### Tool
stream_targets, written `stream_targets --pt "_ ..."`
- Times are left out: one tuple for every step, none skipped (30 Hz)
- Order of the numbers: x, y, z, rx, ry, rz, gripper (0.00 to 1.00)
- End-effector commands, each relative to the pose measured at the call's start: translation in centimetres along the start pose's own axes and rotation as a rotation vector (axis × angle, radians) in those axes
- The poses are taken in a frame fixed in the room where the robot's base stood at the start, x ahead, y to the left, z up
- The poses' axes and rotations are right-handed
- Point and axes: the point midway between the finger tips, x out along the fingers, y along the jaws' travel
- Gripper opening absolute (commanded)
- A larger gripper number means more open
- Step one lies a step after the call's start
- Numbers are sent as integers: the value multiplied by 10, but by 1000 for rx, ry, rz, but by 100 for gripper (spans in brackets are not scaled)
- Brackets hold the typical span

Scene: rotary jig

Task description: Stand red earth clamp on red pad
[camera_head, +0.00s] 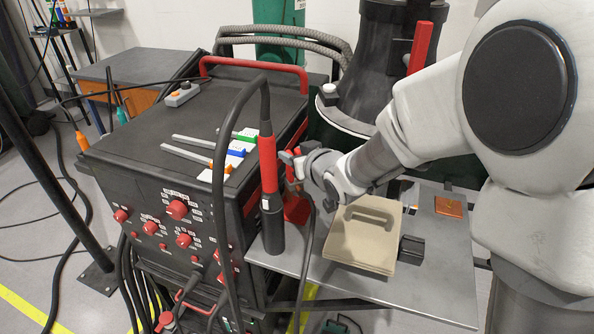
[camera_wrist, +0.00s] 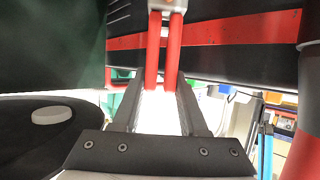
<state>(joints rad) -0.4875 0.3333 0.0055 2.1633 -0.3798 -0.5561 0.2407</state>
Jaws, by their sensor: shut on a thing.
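The red earth clamp (camera_wrist: 163,50) shows in the wrist view as two red bars with a grey metal piece at their far end. My gripper (camera_wrist: 158,95) is shut on the red bars. In the head view my gripper (camera_head: 297,165) is beside the red-and-black torch handle, above the left part of the grey shelf. The clamp is mostly hidden there by the gripper and torch. A red patch (camera_head: 297,208) below the gripper looks like the red pad, partly hidden; I cannot tell its full outline.
The red-handled torch (camera_head: 268,165) stands in a black holder (camera_head: 272,226) close to the gripper's left. A beige block (camera_head: 360,240) and an orange-brown square (camera_head: 450,206) lie on the grey shelf (camera_head: 440,290). The black welding machine (camera_head: 130,170) stands left; cables hang in front.

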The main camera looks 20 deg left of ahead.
Motion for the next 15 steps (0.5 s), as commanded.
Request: stream_targets --pt "1 0 1 0 4 -1 0" --pt "2 0 3 0 5 -1 0" --pt "3 0 5 0 5 -1 0" --pt "4 0 8 1 4 0 0" --pt "5 0 11 1 3 0 0" --pt "8 0 17 1 3 0 0" --pt "9 0 21 1 3 0 0" --pt "11 0 26 1 1 0 0" --pt "13 0 30 0 2 -1 0" --pt "14 0 33 0 3 -1 0" --pt "15 0 36 0 3 0 0" --pt "16 0 37 0 4 0 0" --pt "16 0 36 0 5 0 0" --pt "16 0 36 0 6 1 0" --pt "15 0 35 0 6 1 0"
